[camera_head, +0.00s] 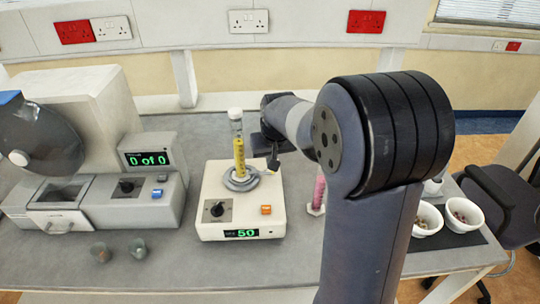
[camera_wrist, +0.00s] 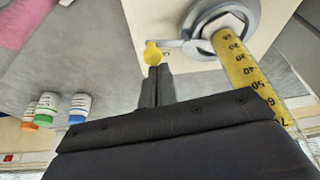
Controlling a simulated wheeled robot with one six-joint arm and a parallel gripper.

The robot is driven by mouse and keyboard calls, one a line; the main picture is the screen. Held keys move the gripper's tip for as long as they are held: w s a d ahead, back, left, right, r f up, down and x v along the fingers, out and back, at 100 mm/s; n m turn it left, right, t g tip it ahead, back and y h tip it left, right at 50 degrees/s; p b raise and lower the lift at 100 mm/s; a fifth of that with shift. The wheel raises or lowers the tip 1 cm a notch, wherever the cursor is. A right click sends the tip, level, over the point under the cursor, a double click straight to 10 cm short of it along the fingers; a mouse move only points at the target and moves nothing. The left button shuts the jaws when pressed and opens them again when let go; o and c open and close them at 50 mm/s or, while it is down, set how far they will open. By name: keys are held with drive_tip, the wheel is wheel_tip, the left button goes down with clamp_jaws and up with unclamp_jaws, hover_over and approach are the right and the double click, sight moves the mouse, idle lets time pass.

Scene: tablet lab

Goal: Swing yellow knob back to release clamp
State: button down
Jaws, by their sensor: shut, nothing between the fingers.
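The yellow knob (camera_wrist: 152,52) sits at the end of a short grey lever on the clamp ring (camera_wrist: 215,28) in the wrist view. The ring surrounds the base of a clear cylinder (camera_wrist: 250,78) with a yellow scale. In the head view the cylinder (camera_head: 239,155) stands upright in the clamp ring (camera_head: 241,181) on a cream device (camera_head: 217,191). My gripper (camera_wrist: 157,72) is shut and empty, its fingertips right beside the knob; I cannot tell whether they touch. In the head view my gripper (camera_head: 273,162) is just right of the cylinder.
A grey machine (camera_head: 105,195) with a "0 of 0" display stands left. Two small cups (camera_head: 137,248) are at the front left. A pink cylinder (camera_head: 318,192) stands right of the device, partly behind my arm. White bowls (camera_head: 462,214) are at the right. Small bottles (camera_wrist: 80,105) show in the wrist view.

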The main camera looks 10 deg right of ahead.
sight(271, 175)
drive_tip(key=m, duration=0.2)
drive_tip(key=s+m+h+b, duration=0.1)
drive_tip(key=m, duration=0.1)
drive_tip(key=s+m+h+b, duration=0.1)
drive_tip(key=m, duration=0.1)
drive_tip(key=shift+a+f+g, duration=0.15)
drive_tip(key=shift+a+g, duration=0.15)
drive_tip(key=shift+a, duration=0.1)
drive_tip(key=m, duration=0.1)
drive_tip(key=b, duration=0.1)
drive_tip(key=m, duration=0.1)
drive_tip(key=shift+s+a+m+h, duration=0.25)
drive_tip(key=shift+a+m+h, duration=0.05)
drive_tip(key=shift+h, duration=0.1)
drive_tip(key=shift+s+a+b, duration=0.15)
drive_tip(key=shift+b, duration=0.2)
drive_tip(key=shift+w+r, duration=0.2)
drive_tip(key=shift+w+a+p, duration=0.1)
drive_tip(key=shift+w+p, duration=0.2)
drive_tip(key=shift+w, duration=0.3)
drive_tip(key=v, duration=1)
drive_tip(key=shift+r+b, duration=0.3)
drive_tip(key=shift+r, duration=0.1)
